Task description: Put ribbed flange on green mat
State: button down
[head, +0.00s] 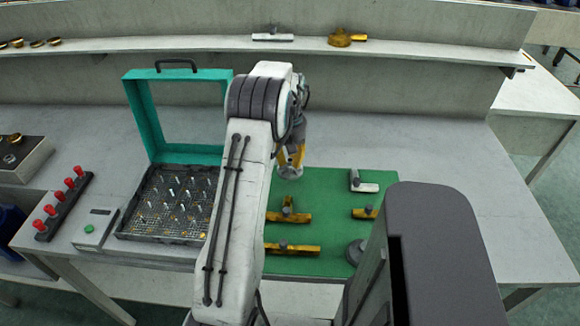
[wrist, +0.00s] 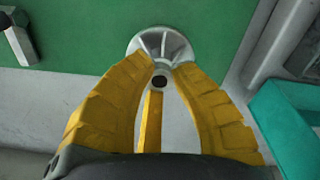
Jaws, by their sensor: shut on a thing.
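The ribbed flange (head: 289,173) is a silver, cone-shaped piece with a round rim. It shows larger in the wrist view (wrist: 160,44), with ribs around its neck. My gripper (head: 291,158) points down with its yellow fingers (wrist: 160,75) shut on the flange's neck. The flange is at the far left edge of the green mat (head: 325,190), overlapping the mat's border in both views. I cannot tell whether it touches the mat or hangs above it.
On the mat are yellow fittings (head: 292,250), a white-grey fitting (head: 363,186) and a dark round piece (head: 355,251). A teal-framed case (head: 128,105) with a mesh tray stands left. A shelf (head: 190,43) runs behind. The table right of the mat is clear.

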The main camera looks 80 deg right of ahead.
aim_at(290, 170)
jog(key=shift+f+p, duration=1.35)
jog(key=shift+f, duration=0.6)
jog(key=shift+f, duration=0.15)
jog(key=c, duration=1.2)
grip_release()
jog(key=shift+r, duration=0.7)
notch_tip(290, 170, up, 11)
jog(key=b, duration=0.4)
jog(key=shift+f, duration=0.15)
jog(key=shift+w+a, duration=0.1)
